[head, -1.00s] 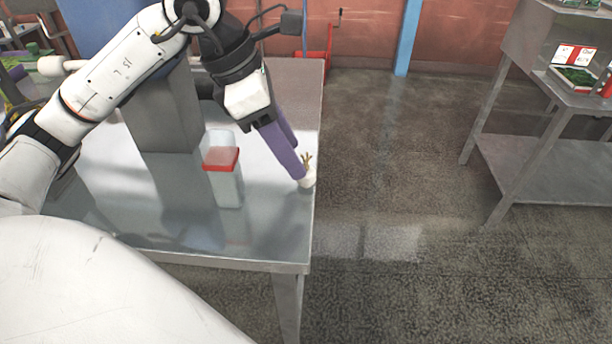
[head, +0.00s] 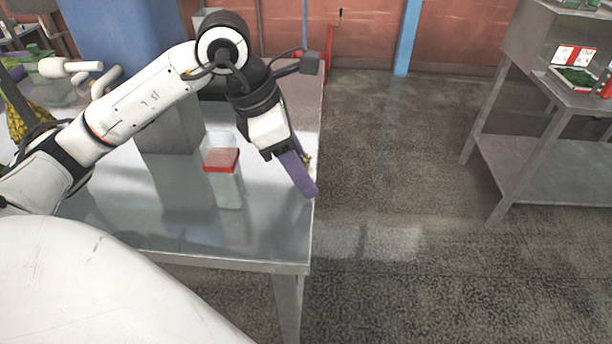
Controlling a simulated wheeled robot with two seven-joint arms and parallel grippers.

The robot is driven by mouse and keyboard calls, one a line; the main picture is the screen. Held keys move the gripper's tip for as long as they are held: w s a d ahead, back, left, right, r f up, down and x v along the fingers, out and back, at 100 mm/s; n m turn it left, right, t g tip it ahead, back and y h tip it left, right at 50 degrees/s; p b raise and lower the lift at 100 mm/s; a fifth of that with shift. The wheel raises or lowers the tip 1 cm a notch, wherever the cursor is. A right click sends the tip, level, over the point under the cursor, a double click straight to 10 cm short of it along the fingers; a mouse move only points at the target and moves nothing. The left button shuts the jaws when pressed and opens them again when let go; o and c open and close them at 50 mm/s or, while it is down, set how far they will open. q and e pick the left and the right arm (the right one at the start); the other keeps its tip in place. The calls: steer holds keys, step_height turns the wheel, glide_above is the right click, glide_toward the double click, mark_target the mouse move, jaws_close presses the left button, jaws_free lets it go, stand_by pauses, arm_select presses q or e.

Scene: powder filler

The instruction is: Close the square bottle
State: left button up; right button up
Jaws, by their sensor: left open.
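The square bottle (head: 228,188) is a clear, square-sided container standing upright on the metal table. A red band with a paler pinkish face (head: 221,159) shows at its upper front. A clear, pale part rises behind that; I cannot tell whether it is an open lid. My left gripper (head: 305,188), with purple fingers, is to the right of the bottle, apart from it, near the table's right edge. It is open, though its fingers overlap in this view. A small brownish thing (head: 307,160) is mostly hidden behind the fingers. My right gripper is not in view.
The metal table (head: 190,235) has bare room in front of the bottle. A grey block-like column (head: 165,125) stands behind it on the left. A clear jar (head: 60,90) is at the far left. A metal shelf (head: 545,165) stands apart at right.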

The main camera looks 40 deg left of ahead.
arm_select(q)
steer(key=c, duration=1.1)
step_height(320, 180, up, 10)
steer(key=p, duration=0.1)
